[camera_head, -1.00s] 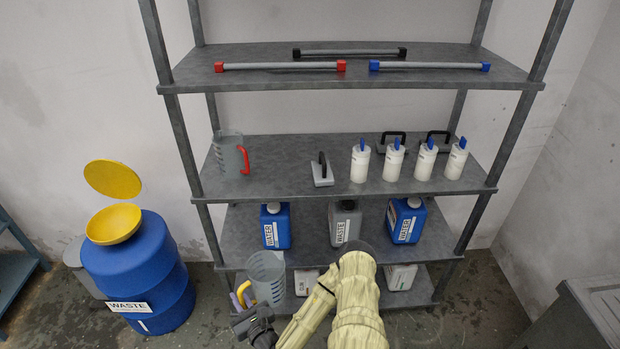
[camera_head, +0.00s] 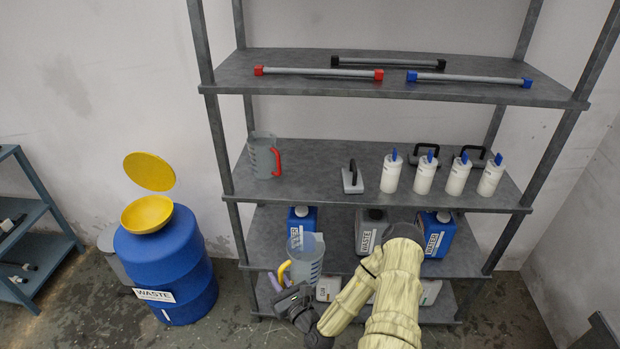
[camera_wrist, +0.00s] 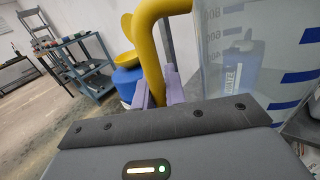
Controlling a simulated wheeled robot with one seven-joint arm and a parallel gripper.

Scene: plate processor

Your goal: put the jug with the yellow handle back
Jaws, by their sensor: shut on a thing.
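The jug with the yellow handle (camera_head: 307,260) is a clear measuring jug with blue marks, held in front of the shelf rack near the level of the canister shelf. Its yellow handle (camera_wrist: 150,45) fills the middle of the wrist view, with the clear jug body (camera_wrist: 255,50) to the right. My gripper (camera_head: 279,283) is shut on the yellow handle; its purple fingers (camera_wrist: 158,88) show on both sides of the handle. The jug looks about upright. A similar jug with a red handle (camera_head: 262,156) stands on the middle shelf at the left.
The grey shelf rack (camera_head: 320,188) holds white bottles (camera_head: 424,172) on the middle shelf and canisters (camera_head: 370,231) on the one below. Bare shelf lies between the red-handled jug and the grey tool (camera_head: 352,180). A blue waste barrel (camera_head: 165,262) with a yellow funnel stands at left.

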